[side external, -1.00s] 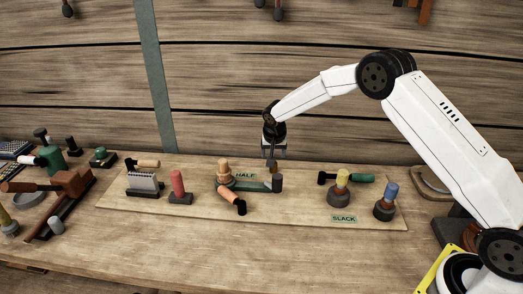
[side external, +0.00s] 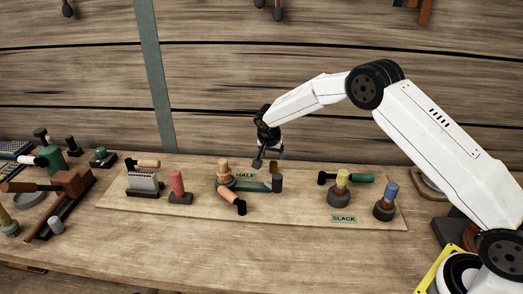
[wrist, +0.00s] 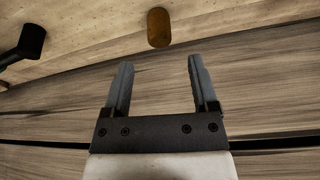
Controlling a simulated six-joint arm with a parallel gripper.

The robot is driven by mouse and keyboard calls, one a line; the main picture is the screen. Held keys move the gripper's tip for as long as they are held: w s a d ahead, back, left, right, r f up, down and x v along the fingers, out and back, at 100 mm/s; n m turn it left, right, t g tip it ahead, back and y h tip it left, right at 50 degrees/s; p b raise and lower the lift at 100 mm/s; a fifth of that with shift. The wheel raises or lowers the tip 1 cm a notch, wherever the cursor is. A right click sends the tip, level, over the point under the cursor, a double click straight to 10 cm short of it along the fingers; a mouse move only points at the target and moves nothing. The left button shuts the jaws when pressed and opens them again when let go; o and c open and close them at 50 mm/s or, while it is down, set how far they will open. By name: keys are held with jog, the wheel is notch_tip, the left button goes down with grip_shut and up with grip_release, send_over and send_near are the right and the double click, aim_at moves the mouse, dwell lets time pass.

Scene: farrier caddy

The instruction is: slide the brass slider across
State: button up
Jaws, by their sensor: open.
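A small brass-brown rounded piece, which looks like the brass slider (wrist: 158,27), stands on the pale board beyond my fingertips in the wrist view. In the side view the slider (side external: 273,163) is small and partly hidden, just behind the grey end of a green lever. My gripper (wrist: 160,62) is open and empty, its two fingers apart. In the side view my gripper (side external: 269,160) hangs tilted near the board's back edge, close to the slider. I cannot tell the exact gap between them, and no slider track is clear.
The green lever (side external: 250,186) with a dark grey end stands just in front, by the HALF label (side external: 245,175). Yellow-topped (side external: 342,177) and blue-topped (side external: 391,190) knobs stand right. A red peg (side external: 178,182) stands left. The plank wall is close behind.

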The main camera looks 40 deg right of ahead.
aim_at(273, 163)
jog(key=shift+x, duration=3)
grip_shut()
